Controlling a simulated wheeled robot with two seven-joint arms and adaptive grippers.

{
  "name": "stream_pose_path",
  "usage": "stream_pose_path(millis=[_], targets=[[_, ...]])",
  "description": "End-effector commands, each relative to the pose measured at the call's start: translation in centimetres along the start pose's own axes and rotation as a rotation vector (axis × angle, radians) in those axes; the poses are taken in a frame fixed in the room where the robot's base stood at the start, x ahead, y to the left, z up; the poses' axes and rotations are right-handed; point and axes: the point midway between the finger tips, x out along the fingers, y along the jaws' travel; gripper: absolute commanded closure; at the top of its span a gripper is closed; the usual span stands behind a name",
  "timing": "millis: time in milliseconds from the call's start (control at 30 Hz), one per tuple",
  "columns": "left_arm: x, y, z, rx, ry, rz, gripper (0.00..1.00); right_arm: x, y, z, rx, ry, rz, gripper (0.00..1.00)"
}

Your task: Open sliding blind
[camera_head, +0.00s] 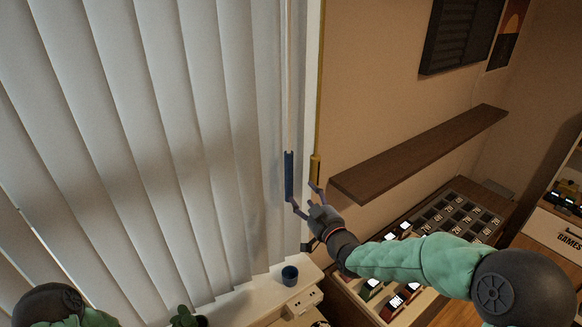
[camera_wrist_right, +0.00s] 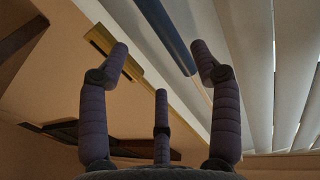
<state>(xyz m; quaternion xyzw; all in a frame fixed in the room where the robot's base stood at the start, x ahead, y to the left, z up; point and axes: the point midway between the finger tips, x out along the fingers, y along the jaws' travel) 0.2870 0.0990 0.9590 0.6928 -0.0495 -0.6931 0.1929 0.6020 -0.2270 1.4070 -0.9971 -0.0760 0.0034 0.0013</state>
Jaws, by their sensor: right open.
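The sliding blind (camera_head: 150,130) is a row of white vertical slats covering the left of the head view, hanging closed across the window. A blue handle (camera_head: 289,176) hangs on a thin pale cord at the blind's right edge. A yellow handle (camera_head: 315,168) on a yellow cord hangs just right of it. My right gripper (camera_head: 303,195) is open and empty, with its fingertips close to the lower ends of both handles. In the right wrist view, the blue handle (camera_wrist_right: 165,35) and the yellow handle (camera_wrist_right: 101,40) lie beyond the spread fingers. Contact cannot be told. My left gripper is out of view.
A white sill (camera_head: 255,297) below the blind holds a dark blue cup (camera_head: 290,276) and a small cactus (camera_head: 184,318). A brown wall shelf (camera_head: 420,152) juts out at right. Below it stands a display case (camera_head: 450,215) with watches.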

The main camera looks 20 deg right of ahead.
Motion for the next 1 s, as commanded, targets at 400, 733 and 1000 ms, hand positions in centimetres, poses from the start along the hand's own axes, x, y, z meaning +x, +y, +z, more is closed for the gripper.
stream_pose_path(millis=[400, 733, 1000], targets=[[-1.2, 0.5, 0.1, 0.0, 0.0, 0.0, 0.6, 4.2, 0.0, -0.5, -0.003, 0.006, -0.001, 0.36], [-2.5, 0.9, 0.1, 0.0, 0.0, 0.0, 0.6, 8.7, 0.0, -0.5, -0.003, 0.007, -0.001, 0.36], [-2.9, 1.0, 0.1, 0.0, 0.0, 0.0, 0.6, 10.5, 0.0, -0.5, -0.003, 0.006, 0.0, 0.36]])
